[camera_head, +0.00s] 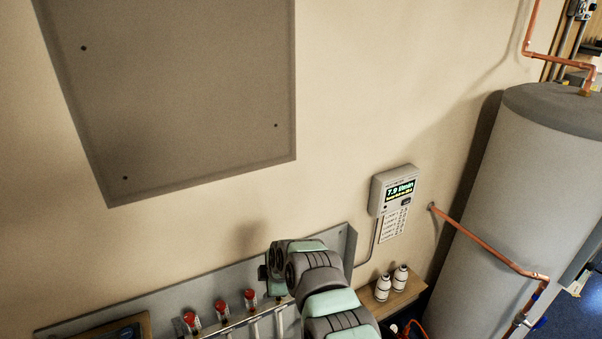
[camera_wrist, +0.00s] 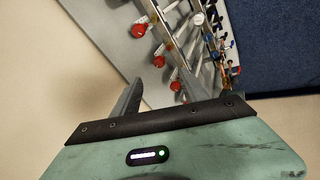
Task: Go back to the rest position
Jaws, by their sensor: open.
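My gripper (camera_wrist: 159,76) shows in the wrist view with its two dark fingers spread apart and nothing between them. Beyond the fingers is the manifold, with several red caps (camera_wrist: 138,30) on a metal rail over a grey backplate (camera_wrist: 112,40). No contact with the manifold can be seen. In the head view my arm reaches up in front of the right part of the backplate (camera_head: 337,246), and its fingers are hidden there. Red caps (camera_head: 221,306) show to the left of my arm.
A wall controller with a lit display (camera_head: 398,190) hangs right of my arm. Two white bottles (camera_head: 383,287) stand on a wooden shelf (camera_head: 404,297) below it. A large grey tank (camera_head: 520,190) with copper pipes (camera_head: 490,246) stands at right. A grey panel (camera_head: 180,90) is on the wall, upper left.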

